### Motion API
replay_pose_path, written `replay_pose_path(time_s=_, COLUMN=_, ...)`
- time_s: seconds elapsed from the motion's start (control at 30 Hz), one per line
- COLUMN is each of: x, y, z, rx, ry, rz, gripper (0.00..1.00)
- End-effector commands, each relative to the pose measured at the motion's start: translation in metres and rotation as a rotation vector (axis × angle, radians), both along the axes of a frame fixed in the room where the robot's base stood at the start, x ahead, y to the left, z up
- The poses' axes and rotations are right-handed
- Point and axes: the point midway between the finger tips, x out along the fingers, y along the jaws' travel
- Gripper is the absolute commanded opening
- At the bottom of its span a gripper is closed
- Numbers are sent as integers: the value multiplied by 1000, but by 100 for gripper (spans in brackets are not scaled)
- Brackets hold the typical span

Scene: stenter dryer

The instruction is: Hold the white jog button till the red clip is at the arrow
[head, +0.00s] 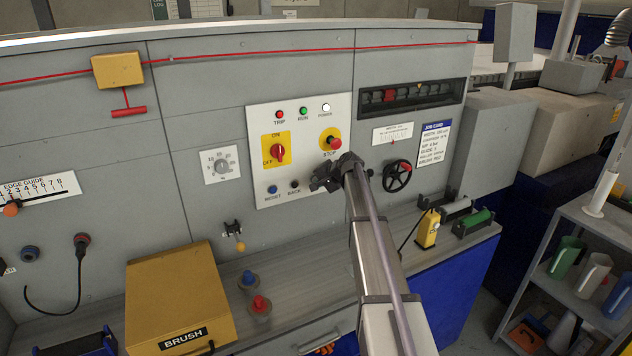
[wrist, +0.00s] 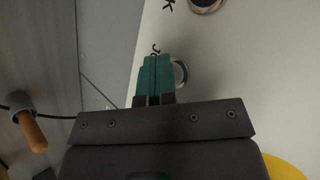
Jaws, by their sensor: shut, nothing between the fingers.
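In the wrist view my shut teal fingertips (wrist: 155,62) lie over the left part of a pale round button (wrist: 181,73), beside a label starting with "J". Contact or pressing cannot be told. The red clip (head: 390,95) shows in the dark window slot (head: 425,97) at the upper right. A small orange mark (head: 420,85), perhaps the arrow, is on the window's top edge, right of the clip.
The black back button (head: 295,184) and blue reset button (head: 272,189) are left of my gripper. The red stop button (head: 333,143) on yellow is just above it. A black handwheel (head: 397,176) is to the right. A red cord (head: 300,51) runs along the top.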

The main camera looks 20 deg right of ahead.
Motion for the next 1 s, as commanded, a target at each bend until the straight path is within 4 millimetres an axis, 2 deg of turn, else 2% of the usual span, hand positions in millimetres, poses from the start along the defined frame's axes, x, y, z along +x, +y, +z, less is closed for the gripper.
replay_pose_path(time_s=0.77, x=0, y=0, z=0, rx=0, ry=0, rz=0, gripper=0)
replay_pose_path(time_s=1.0, x=-11, y=0, z=0, rx=0, ry=0, rz=0, gripper=0)
